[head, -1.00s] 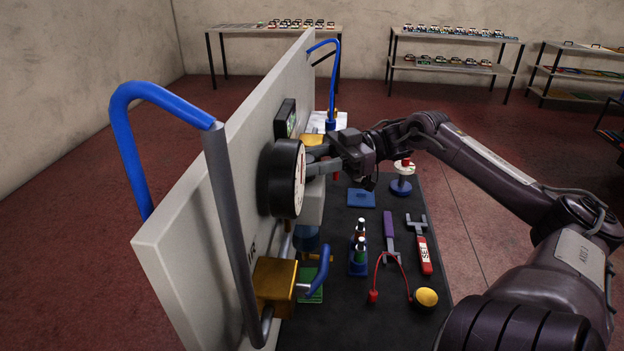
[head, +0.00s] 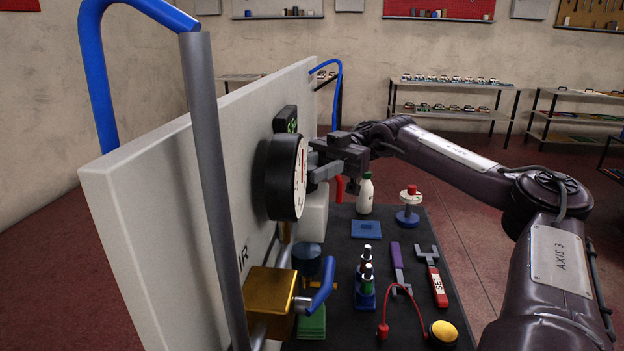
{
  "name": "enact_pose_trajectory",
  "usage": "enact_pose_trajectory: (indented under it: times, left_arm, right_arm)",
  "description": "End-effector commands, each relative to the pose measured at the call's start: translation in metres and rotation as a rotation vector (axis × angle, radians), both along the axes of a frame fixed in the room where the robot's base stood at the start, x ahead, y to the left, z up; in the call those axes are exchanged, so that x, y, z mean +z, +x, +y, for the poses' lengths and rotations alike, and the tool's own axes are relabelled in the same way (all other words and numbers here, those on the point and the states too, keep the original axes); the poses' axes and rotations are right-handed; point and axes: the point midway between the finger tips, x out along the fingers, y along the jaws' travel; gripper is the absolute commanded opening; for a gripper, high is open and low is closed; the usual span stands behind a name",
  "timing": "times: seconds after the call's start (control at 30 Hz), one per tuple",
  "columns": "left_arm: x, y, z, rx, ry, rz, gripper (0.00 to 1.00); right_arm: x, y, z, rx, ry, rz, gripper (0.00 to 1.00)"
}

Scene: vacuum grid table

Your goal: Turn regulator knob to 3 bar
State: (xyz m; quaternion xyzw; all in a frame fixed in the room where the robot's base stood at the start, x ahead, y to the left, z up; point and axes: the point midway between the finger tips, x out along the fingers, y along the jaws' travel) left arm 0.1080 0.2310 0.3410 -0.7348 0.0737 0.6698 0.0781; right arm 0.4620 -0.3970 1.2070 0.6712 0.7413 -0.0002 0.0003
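A round pressure gauge (head: 287,178) with a black rim and white face stands out from the light upright panel (head: 140,190). I see it almost edge-on, so its reading cannot be made out. My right gripper (head: 318,168) reaches in from the right, with its grey fingers close beside the gauge face. Whether they touch anything, and their gap, cannot be told. I cannot clearly make out the regulator knob; a white block (head: 313,218) and a dark blue round part (head: 307,258) sit below the gauge. My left gripper is not in view.
A gold valve block (head: 270,295) with a blue lever (head: 321,287) is at the near panel side. A grey post rises in front. The dark mat (head: 420,275) holds a white bottle (head: 365,194), a purple-handled tool (head: 398,262), a red-handled tool (head: 437,280) and a yellow button (head: 443,332).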

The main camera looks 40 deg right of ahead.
Motion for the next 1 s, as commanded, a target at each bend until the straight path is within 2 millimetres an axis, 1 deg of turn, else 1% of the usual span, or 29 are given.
enact_pose_trajectory:
  times: [0.03, 0.1, 0.3, 0.87, 0.9, 1.0]
  left_arm:
    - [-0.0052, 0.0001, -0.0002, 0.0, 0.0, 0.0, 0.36]
    - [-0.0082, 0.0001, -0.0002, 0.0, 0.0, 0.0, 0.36]
    - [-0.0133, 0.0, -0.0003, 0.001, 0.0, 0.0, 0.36]
    - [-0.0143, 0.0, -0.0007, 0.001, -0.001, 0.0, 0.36]
    - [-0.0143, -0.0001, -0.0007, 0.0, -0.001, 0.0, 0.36]
    - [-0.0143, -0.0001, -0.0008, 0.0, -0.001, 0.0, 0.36]
  right_arm:
    - [-0.0029, 0.0013, 0.0001, 0.019, -0.002, 0.002, 0.14]
    - [-0.0027, 0.0016, 0.0002, 0.047, -0.001, 0.002, 0.14]
    - [-0.0014, 0.0023, 0.0, 0.111, -0.001, 0.001, 0.14]
    - [0.0003, 0.0023, -0.0003, 0.137, 0.0, 0.001, 0.14]
    - [0.0003, 0.0022, -0.0003, 0.137, 0.0, 0.001, 0.42]
    - [0.0003, 0.0022, -0.0002, 0.137, 0.0, 0.0, 0.55]
